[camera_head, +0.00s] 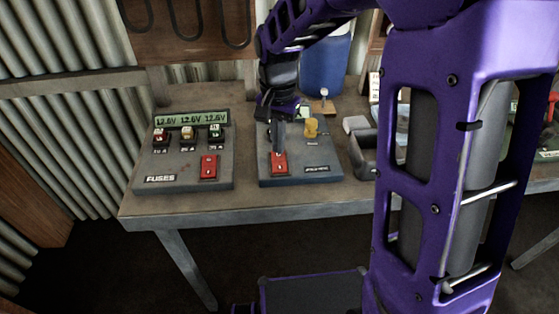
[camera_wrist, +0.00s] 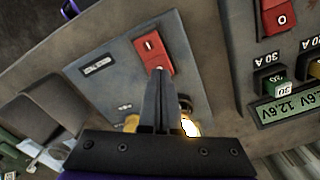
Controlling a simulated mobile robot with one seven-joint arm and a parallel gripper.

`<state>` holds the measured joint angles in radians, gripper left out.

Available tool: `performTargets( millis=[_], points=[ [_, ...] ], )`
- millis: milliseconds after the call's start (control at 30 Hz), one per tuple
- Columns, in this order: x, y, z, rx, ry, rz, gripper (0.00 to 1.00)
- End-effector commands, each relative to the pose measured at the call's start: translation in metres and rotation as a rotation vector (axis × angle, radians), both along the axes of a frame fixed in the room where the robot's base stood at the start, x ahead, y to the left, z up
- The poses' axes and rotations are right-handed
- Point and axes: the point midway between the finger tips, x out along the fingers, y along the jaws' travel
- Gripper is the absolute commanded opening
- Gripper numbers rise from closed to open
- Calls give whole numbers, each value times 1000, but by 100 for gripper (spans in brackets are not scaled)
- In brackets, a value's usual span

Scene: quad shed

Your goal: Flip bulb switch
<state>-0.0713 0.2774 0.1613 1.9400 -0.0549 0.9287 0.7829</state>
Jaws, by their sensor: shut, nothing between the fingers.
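The bulb panel, a grey box (camera_head: 331,160), stands on the workbench with a red rocker switch (camera_head: 279,168) near its front left corner. The switch also shows in the wrist view (camera_wrist: 148,44), with white marks on its face. My gripper (camera_head: 279,150) is shut and empty, pointing down at the switch. In the wrist view its fingertips (camera_wrist: 160,71) are at the switch's lower end; I cannot tell whether they touch. A glowing bulb (camera_wrist: 188,127) shows beside the fingers, partly hidden. A yellow part (camera_head: 311,127) stands on the panel's right side.
A grey fuse box (camera_head: 220,178) with a green display, several fuses and its own red switch (camera_head: 209,167) stands left of the panel. A dark grey object (camera_head: 363,150) is close on the right. A blue container (camera_head: 325,65) stands behind. The bench's front edge is clear.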

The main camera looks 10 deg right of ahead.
Motion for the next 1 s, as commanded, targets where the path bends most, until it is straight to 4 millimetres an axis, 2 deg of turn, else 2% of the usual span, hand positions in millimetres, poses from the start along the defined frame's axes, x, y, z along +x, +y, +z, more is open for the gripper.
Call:
performTargets(
  millis=[667,833,1000],
  points=[
    [0,0,-11,0,1,0,0],
    [0,0,-6,0,0,0,0],
    [0,0,7,0,-1,0,0]
  ],
)
